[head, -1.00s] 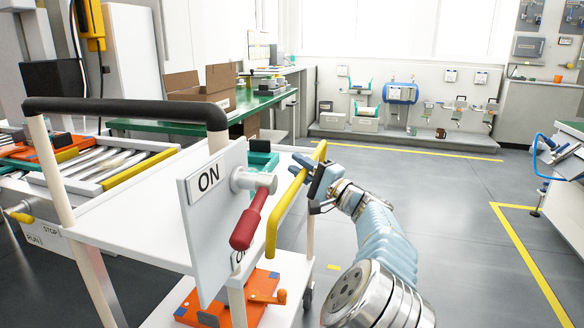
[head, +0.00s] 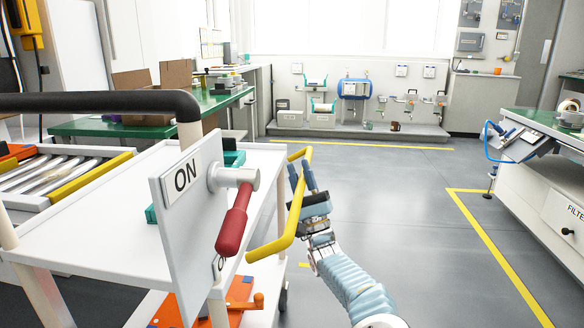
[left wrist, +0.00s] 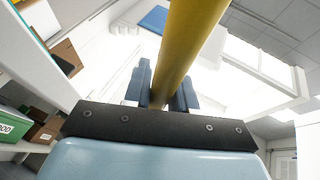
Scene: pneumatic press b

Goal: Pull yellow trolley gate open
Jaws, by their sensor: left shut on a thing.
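The yellow trolley gate (head: 286,226) is a bent bar on the near right side of the white trolley (head: 92,238). In the head view it slants up and away from beside the ON panel. My left gripper (head: 297,184) has its blue fingers closed around the upper part of the bar. In the left wrist view the yellow bar (left wrist: 187,45) runs between the two fingers (left wrist: 163,88). The bar's hinge end is partly hidden behind the red lever. My right gripper is not in view.
A white ON panel (head: 172,238) with a red lever (head: 235,222) stands close by the gate. A black trolley handle (head: 90,102) crosses the left. A workbench with a white drawer (head: 562,225) stands at right. The grey floor (head: 400,220) between is open.

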